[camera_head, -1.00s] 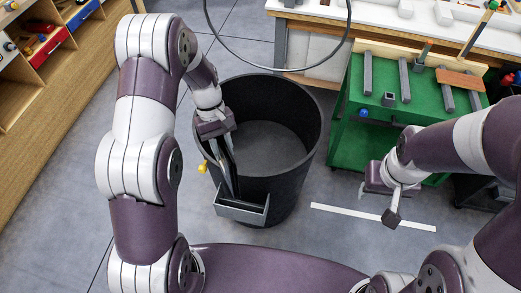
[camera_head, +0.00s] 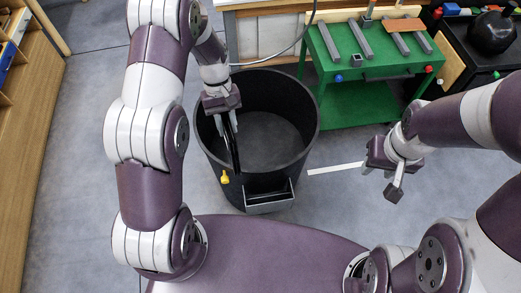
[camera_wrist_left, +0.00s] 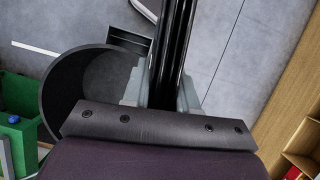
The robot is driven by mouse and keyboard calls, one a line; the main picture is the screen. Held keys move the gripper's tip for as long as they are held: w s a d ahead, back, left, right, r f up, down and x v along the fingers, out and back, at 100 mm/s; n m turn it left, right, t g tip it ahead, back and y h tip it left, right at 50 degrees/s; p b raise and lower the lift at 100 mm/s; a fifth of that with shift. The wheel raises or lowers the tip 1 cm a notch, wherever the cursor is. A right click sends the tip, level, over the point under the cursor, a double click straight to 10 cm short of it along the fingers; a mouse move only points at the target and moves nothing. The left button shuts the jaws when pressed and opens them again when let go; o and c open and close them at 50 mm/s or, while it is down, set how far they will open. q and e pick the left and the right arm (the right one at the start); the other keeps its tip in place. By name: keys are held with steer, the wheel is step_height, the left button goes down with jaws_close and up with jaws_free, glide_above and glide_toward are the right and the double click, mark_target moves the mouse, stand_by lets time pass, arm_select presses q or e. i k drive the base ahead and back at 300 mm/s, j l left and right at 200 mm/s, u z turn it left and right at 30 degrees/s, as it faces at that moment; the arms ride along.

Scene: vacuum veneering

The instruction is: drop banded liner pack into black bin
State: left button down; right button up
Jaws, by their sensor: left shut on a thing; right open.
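My left gripper (camera_head: 230,115) is shut on the banded liner pack (camera_head: 234,150), a long, thin, dark bundle hanging down. In the head view it overlaps the left part of the opening of the black bin (camera_head: 308,125). In the left wrist view the pack (camera_wrist_left: 175,45) runs away from the jaws, and the bin (camera_wrist_left: 52,85) shows to its left. I cannot tell whether the pack's lower end is inside the rim. The bands cannot be made out. My right gripper (camera_head: 394,190) is open and empty, right of the bin.
A grey open box (camera_head: 270,198) sits at the bin's near side, with a yellow part (camera_head: 225,177) to its left. A green workbench (camera_head: 370,68) with grey bars stands behind right. A wooden shelf (camera_head: 40,130) stands left. A white strip (camera_head: 336,168) lies on the floor.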

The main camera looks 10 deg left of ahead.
mark_target(254, 151)
steer(key=i+j+z, duration=0.1)
steer(key=j+z, duration=0.25)
steer(key=j, duration=0.15)
steer(key=j+z, duration=0.75)
steer(key=j, duration=0.3)
steer(key=i+j+z, duration=0.2)
steer(key=k, duration=0.05)
